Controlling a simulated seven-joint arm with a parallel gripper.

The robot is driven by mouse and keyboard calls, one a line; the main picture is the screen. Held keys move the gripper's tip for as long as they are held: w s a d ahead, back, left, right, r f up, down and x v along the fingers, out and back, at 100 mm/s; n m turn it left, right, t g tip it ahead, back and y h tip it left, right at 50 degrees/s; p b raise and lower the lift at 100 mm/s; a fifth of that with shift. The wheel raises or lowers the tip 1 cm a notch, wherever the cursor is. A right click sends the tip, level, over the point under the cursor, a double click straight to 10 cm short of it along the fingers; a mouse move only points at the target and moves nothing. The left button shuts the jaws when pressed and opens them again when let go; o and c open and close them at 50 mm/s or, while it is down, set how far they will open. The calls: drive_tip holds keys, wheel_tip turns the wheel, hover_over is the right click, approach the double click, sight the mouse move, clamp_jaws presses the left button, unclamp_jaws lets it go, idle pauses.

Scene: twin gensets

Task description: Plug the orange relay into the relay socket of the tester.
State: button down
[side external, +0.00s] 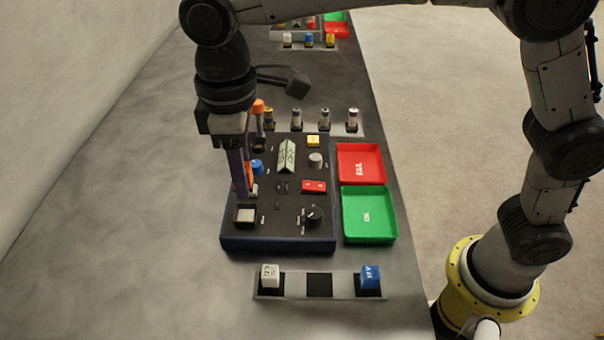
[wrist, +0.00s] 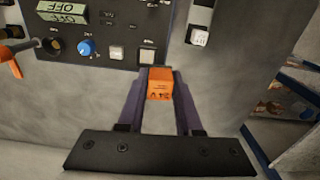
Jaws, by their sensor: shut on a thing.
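My gripper (wrist: 160,76) is shut on the orange relay (wrist: 161,84), which sits between the two purple fingertips with dark lettering on its face. In the side view my gripper (side external: 243,188) points down at the left edge of the dark tester (side external: 285,244), and a finger hides most of the relay (side external: 250,174). In the wrist view the relay overlaps the tester's edge, beside a pale square fitting (wrist: 147,57). That fitting also shows in the side view (side external: 245,215). I cannot tell which fitting is the relay socket, nor the relay's height above the panel.
A blue knob (side external: 257,168) and an orange-handled probe (side external: 258,107) stand close to my gripper. Red (side external: 377,149) and green (side external: 388,237) trays lie right of the tester. A front rack (side external: 296,287) holds a white block (side external: 270,275) and a blue block (side external: 370,275), with an empty middle slot.

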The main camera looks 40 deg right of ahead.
hover_over(247, 215)
drive_tip(key=shift+m, duration=0.3)
wheel_tip(247, 215, down, 4)
drive_tip(key=shift+w+f, duration=0.1)
drive_tip(key=shift+f, duration=1.85)
drive_tip(key=shift+f, duration=1.05)
idle(0.3)
drive_tip(key=c, duration=0.7)
unclamp_jaws()
drive_tip(key=shift+f, duration=0.1)
drive_tip(key=shift+o, duration=0.2)
wheel_tip(247, 215, up, 8)
drive_tip(key=shift+f, duration=0.2)
